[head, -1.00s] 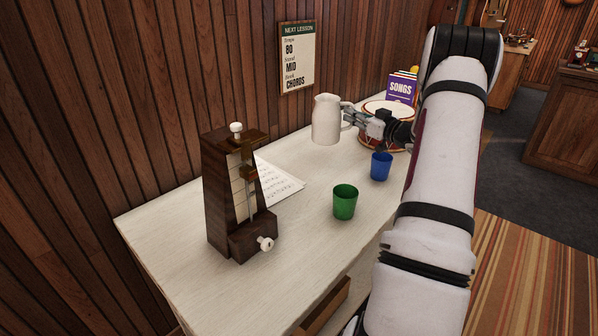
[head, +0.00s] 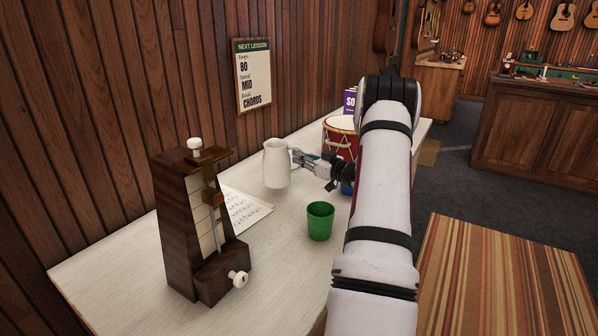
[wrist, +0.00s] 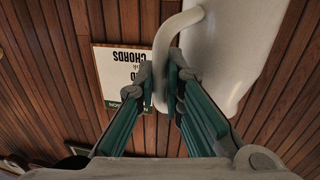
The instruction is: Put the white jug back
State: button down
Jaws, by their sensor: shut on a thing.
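The white jug (head: 277,165) is upright over the back part of the pale table (head: 110,265), near the corner of the sheet music. I cannot tell whether its base touches the table. My gripper (head: 299,158) comes from the right and is shut on the jug's handle. In the wrist view the two fingers (wrist: 168,75) close around the handle, and the jug's white body (wrist: 230,45) is beside them at the upper right, partly cut off.
A dark metronome (head: 195,225) stands at the left, with sheet music (head: 243,208) behind it. A green cup (head: 320,221) stands in front of the jug. A blue cup (head: 347,188), a drum (head: 340,135) and a purple book (head: 350,102) are partly behind my arm. A wooden wall is behind.

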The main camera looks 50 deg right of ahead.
jog(key=shift+f, duration=1.85)
jog(key=shift+f+b, duration=0.15)
jog(key=shift+b, duration=0.15)
jog(key=c, duration=1.7)
grip_release()
jog(key=shift+s, duration=0.15)
jog(key=s, duration=0.7)
jog(key=s+a+p, duration=0.1)
jog(key=s, duration=0.3)
jog(key=shift+s, duration=0.35)
